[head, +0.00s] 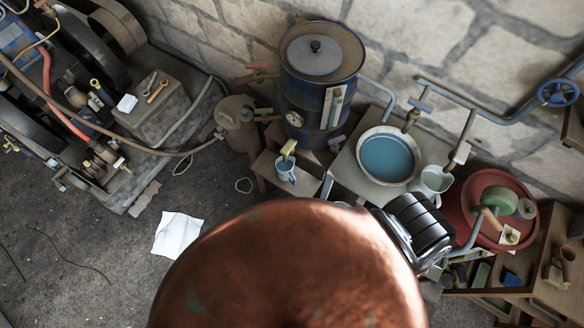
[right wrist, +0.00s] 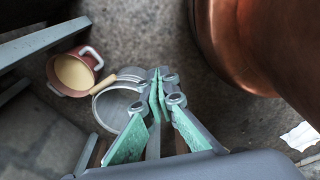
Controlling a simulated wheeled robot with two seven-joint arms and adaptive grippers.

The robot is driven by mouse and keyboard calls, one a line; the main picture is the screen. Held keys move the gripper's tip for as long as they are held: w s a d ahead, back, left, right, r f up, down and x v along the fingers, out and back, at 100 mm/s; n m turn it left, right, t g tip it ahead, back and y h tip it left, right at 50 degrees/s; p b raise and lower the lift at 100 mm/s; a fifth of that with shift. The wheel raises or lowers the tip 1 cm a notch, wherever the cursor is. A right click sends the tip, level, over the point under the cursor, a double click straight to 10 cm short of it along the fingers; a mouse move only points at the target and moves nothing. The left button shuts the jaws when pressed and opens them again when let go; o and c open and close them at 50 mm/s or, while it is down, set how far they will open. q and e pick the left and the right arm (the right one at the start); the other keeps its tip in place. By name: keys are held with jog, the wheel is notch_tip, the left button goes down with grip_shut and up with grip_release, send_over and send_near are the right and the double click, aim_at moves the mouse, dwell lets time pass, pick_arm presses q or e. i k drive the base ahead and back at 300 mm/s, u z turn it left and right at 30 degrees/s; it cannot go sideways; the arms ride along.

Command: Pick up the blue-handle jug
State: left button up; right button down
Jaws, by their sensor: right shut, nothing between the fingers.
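In the head view a small pale-blue jug (head: 286,170) stands on a low wooden stand left of the basin table, below a brass tap. A pale grey-white jug (head: 432,181) is at the right edge of that table, beneath a pipe. I cannot tell a blue handle on either. My right gripper (right wrist: 160,72) shows in the right wrist view with green-padded fingers together and nothing between them. My left gripper is out of view.
A large copper rounded body (head: 290,270) fills the lower head view and is close on the right in the wrist view. Floor at left is mostly open.

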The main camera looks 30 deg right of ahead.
aim_at(288, 173)
jog(key=z, duration=4.6)
jog(key=k, duration=2.75)
jog(key=u, duration=1.8)
